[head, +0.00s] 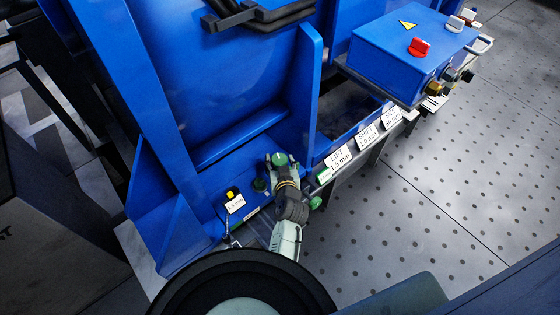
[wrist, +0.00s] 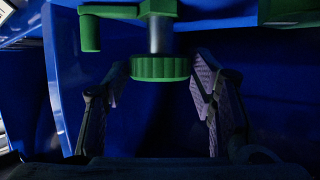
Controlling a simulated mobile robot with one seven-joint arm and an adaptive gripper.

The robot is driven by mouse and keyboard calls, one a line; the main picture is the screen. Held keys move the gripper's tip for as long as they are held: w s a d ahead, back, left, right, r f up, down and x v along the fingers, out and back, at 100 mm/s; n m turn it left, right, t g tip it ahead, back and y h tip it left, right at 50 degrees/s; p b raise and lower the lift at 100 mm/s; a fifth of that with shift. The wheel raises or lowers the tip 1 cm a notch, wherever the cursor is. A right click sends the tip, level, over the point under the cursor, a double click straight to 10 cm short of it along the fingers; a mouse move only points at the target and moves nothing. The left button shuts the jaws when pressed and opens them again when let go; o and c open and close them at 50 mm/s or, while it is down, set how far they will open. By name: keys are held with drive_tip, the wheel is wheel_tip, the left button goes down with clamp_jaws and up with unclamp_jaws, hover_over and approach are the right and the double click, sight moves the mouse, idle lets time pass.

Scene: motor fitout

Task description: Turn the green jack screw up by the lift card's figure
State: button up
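The green jack screw shows in the wrist view as a ribbed round head (wrist: 160,68) on a grey shaft, under a green bracket (wrist: 128,11). In the head view a green round top (head: 281,159) sits between my fingertips. My gripper (wrist: 158,75) is open, with one finger on each side of the ribbed head. The gaps are narrow, and I cannot tell whether either finger touches. My gripper also shows in the head view (head: 281,164), beside the blue machine foot. The lift card (head: 338,159) appears to read "LIFT 1.5 mm".
A shift card (head: 367,136) and a third card (head: 391,116) stand farther along the rail. A blue box (head: 413,50) with a red knob overhangs the right. Blue walls surround the gripper.

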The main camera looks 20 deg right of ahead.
sight(280, 162)
drive_tip(key=c, duration=0.7)
drive_tip(key=h+p, duration=0.1)
drive_tip(key=p, duration=0.2)
drive_tip(key=shift+r+m, duration=0.25)
drive_tip(key=shift+m, duration=0.15)
drive_tip(key=shift+f+m+h+p, duration=0.1)
drive_tip(key=shift+m+h+p, duration=0.2)
drive_tip(key=shift+p, duration=0.6)
drive_tip(key=shift+f, duration=0.15)
drive_tip(key=o, duration=1.1)
drive_tip(key=shift+w, duration=0.1)
wheel_tip(280, 162, up, 10)
